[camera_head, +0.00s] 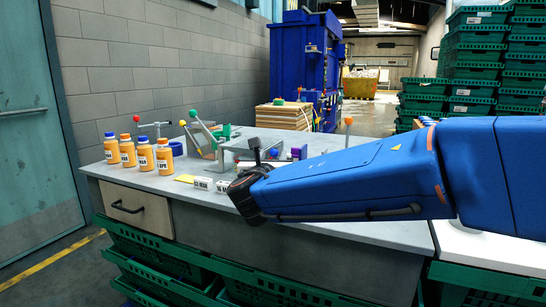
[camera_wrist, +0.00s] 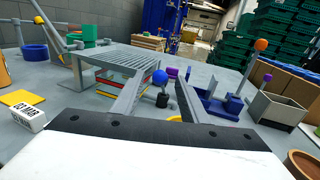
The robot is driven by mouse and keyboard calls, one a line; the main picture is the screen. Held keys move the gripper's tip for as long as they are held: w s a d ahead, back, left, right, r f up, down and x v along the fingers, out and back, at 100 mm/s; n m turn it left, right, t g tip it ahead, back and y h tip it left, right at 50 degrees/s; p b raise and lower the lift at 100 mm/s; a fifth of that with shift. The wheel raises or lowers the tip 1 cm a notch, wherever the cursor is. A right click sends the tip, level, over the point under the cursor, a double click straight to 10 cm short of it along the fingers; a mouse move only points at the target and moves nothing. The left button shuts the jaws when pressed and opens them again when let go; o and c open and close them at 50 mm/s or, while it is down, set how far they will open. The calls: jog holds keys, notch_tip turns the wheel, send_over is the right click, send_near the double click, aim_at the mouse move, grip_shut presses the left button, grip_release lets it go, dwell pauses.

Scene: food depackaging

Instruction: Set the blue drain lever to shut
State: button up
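The blue ball knob (camera_wrist: 160,76) of a lever shows in the wrist view, between the fingertips in the picture and seemingly beyond them. A small black piece (camera_wrist: 162,100) stands just below it. A blue knob (camera_head: 274,152) also shows in the head view, just past my wrist. My gripper (camera_wrist: 162,84) is open, its two grey fingers spread with nothing held between them. I cannot tell whether the fingers touch the lever. The lever's base and any open or shut marks are hidden or too small to read. In the head view my arm hides most of the gripper.
A grey slatted rack (camera_wrist: 145,59) stands left of the knob. Orange bottles (camera_head: 145,154) line the bench's left.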

aim_at(276, 150)
jog(key=shift+w, duration=0.5)
grip_shut()
jog(key=shift+r, duration=0.1)
jog(key=shift+w+d+r+m+g, duration=0.25)
jog(key=shift+w+r+g, duration=0.3)
jog(key=shift+r+g, duration=0.2)
jog(key=shift+w+d+r+m+g, duration=0.15)
jog(key=shift+w+d+r+g, duration=0.05)
jog(key=shift+w+r+g, duration=0.45)
jog(key=w+d+r+g, duration=0.2)
jog(key=w+r, duration=0.1)
jog(key=w, duration=0.4)
jog(key=shift+d+r+g+y, duration=0.25)
jog(key=shift+r+g+y, duration=0.05)
jog(key=shift+g+y, duration=0.1)
